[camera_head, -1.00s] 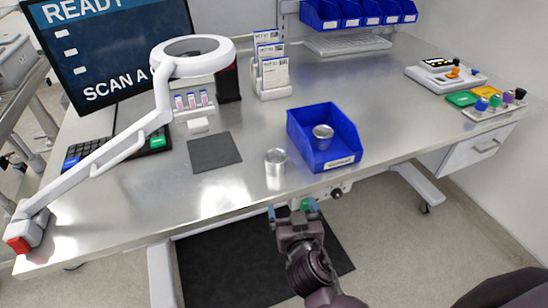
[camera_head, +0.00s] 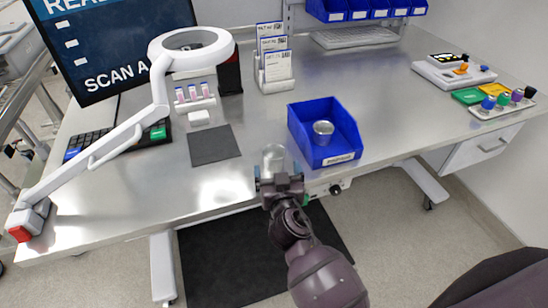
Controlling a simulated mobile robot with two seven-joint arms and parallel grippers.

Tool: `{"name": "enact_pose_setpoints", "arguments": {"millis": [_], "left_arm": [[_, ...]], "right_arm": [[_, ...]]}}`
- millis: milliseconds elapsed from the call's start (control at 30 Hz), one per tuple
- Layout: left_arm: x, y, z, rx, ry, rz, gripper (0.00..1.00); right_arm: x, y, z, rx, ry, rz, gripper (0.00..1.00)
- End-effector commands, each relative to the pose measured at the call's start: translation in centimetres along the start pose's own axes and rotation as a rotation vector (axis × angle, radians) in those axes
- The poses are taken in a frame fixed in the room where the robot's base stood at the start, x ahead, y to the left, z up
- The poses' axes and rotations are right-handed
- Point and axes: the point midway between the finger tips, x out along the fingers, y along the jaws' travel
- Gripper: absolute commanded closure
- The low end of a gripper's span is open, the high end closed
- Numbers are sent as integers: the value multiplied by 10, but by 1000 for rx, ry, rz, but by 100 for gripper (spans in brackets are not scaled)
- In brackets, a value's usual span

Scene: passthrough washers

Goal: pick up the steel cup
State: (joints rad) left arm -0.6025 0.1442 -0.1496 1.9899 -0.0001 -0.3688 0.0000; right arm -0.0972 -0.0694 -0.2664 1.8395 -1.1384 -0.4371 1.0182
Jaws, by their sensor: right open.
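A steel cup (camera_head: 273,158) stands upright on the metal bench near its front edge, just left of a blue bin. Another small metal cup (camera_head: 323,131) sits inside the blue bin (camera_head: 347,158). My right gripper (camera_head: 278,174) is at the bench's front edge, directly in front of the standing cup, with its fingertips apart. It overlaps the cup's lower part in the view, so I cannot tell whether the fingers are around it or only near it. My left gripper is not in view.
A dark square pad (camera_head: 214,145) lies left of the cup. A white magnifier lamp (camera_head: 160,90) arches over the bench's left side. A card holder (camera_head: 273,75) stands behind. A colored-cap tray (camera_head: 500,105) is at right.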

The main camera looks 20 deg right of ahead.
Motion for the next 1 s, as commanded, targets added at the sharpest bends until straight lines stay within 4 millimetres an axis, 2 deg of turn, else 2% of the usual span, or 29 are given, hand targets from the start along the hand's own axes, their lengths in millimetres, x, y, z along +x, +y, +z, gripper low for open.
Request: {"name": "enact_pose_setpoints", "arguments": {"millis": [433, 767, 800, 1000], "left_arm": [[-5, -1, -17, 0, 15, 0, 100], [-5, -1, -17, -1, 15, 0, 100], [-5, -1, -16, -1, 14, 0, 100], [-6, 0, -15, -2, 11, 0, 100]], "right_arm": [[46, 0, -3, -2, 0, -1, 8], [52, 0, -2, 0, -1, 0, 8], [52, 0, -2, 0, -1, 0, 9], [52, 0, -2, 0, -1, 0, 40]]}}
